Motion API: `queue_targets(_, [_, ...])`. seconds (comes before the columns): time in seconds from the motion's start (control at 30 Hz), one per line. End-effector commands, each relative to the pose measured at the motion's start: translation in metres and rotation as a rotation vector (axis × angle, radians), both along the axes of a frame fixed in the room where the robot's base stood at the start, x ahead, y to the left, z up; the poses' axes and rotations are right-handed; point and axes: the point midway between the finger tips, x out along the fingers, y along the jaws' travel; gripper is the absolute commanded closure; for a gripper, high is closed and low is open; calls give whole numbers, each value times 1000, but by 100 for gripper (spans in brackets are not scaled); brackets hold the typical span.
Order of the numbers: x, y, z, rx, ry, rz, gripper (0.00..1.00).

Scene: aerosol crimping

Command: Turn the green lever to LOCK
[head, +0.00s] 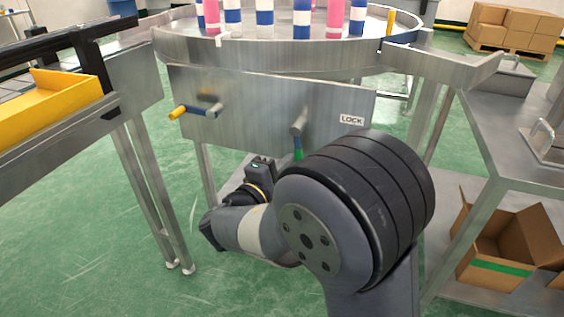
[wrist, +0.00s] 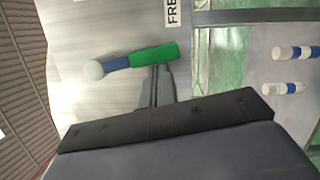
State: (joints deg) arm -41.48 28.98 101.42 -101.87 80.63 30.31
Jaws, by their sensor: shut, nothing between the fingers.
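The green lever (head: 298,148) hangs from its grey hub on the steel panel (head: 260,115) in the head view, pointing down. Its lower end is hidden behind my arm. In the wrist view the green lever (wrist: 153,55) lies nearly level, with a blue collar and a pale round hub at its left. My gripper (wrist: 160,68) is shut and empty, its fingertips right at the lever's lower edge in the wrist view; I cannot tell whether they touch. The FREE label (wrist: 172,12) is partly cut off above the lever.
A yellow-tipped lever (head: 190,111) is on the same panel at left. Above is a round table (head: 270,55) with several cans. A conveyor with a yellow guide (head: 50,100) stands at left. A steel bench (head: 520,150) and an open carton (head: 505,250) stand at right.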

Motion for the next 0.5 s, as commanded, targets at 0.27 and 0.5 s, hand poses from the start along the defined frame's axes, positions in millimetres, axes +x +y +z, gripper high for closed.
queue_targets(0.27, [-7,-19,0,-232,85,-2,100])
queue_targets(0.5, [-13,-36,5,-446,162,-3,100])
